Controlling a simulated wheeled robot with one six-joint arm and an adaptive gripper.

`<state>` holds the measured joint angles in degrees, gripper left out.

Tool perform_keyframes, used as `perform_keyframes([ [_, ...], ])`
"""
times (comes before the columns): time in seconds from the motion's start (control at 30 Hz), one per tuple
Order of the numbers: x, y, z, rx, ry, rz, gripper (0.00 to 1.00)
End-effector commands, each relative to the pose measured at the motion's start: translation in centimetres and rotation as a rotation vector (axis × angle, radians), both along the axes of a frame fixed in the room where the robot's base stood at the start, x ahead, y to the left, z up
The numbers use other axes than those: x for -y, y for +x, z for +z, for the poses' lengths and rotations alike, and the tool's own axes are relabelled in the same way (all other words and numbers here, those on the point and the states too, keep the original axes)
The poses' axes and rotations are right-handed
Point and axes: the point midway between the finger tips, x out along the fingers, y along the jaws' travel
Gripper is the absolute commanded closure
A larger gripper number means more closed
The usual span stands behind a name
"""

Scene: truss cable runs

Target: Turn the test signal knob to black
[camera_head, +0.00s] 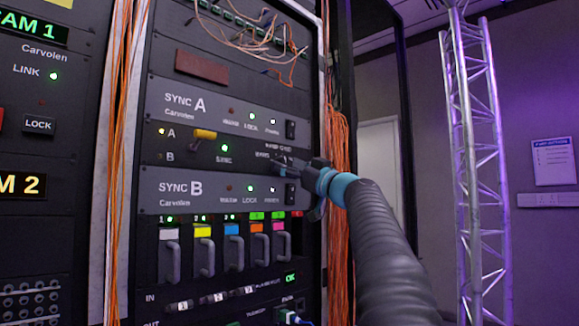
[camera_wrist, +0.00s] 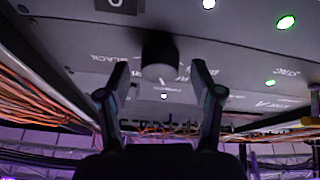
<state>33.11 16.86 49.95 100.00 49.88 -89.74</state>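The test signal knob (camera_wrist: 160,55) is a dark round knob on the rack panel, in the upper middle of the wrist view. The word BLACK is printed left of it there, and partly hidden lettering is to its right. A small pale mark shows at the knob's lower edge. My gripper (camera_wrist: 166,88) is open, with one finger on each side of the knob and visible gaps between. In the head view my gripper (camera_head: 283,166) reaches the panel from the right and hides most of the knob.
The SYNC A panel (camera_head: 225,108) is above and the SYNC B panel (camera_head: 230,189) below. A yellow-handled switch (camera_head: 204,134) is left on the same strip. Orange cables (camera_head: 340,150) hang down the rack's right side, close to my arm. A truss tower (camera_head: 472,150) stands farther right.

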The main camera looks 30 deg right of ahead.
Motion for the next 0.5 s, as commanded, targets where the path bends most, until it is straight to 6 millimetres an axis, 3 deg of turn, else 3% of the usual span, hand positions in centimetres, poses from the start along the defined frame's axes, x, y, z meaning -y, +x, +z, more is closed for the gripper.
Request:
perform_keyframes([
  [0.03,0.0,-0.01,0.0,0.0,0.0,0.0,0.49],
  [0.2,-0.01,-0.02,0.0,0.0,0.0,0.0,0.91],
  [0.5,-0.05,-0.04,-0.04,-0.007,0.019,0.001,0.94],
])
